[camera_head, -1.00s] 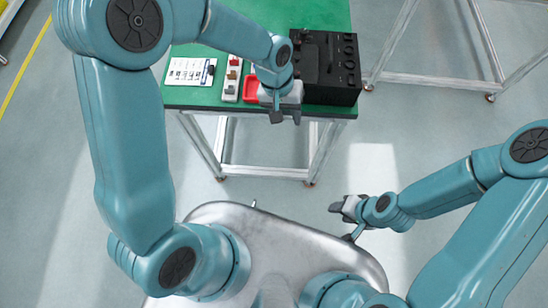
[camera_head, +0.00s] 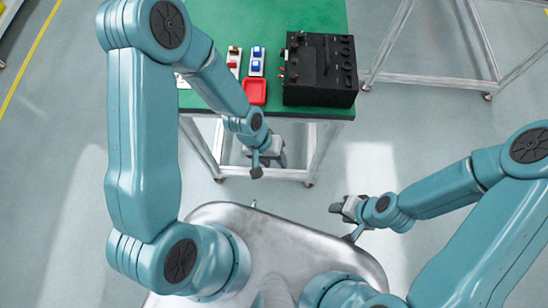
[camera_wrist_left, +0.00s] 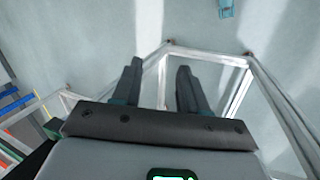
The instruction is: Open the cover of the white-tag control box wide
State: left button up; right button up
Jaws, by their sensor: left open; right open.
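A black box (camera_head: 320,70) with round knobs along its right side stands on the green table (camera_head: 295,15), at its front right. I cannot make out a white tag or an open cover on it. Two small white units are left of it, one with blue parts (camera_head: 257,62), one with red and brown parts (camera_head: 234,64). My left gripper (camera_head: 268,166) is open and empty, in front of the table's front edge and apart from the boxes. Its two spread fingers show in the left wrist view (camera_wrist_left: 160,85) over floor and metal frame. My right gripper (camera_head: 341,220) is open and empty, far from the table.
A white sheet (camera_head: 182,82) is mostly hidden behind my left arm. An empty metal frame (camera_head: 425,80) stands to the right. The floor (camera_head: 370,165) between table and my base is clear.

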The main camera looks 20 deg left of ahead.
dwell(0.3)
pick_arm(q)
jog(key=s+a+f, duration=0.1)
jog(key=s+f, duration=0.3)
jog(key=s, duration=0.2)
jog(key=shift+s+f, duration=0.15)
jog(key=shift+s, duration=0.25)
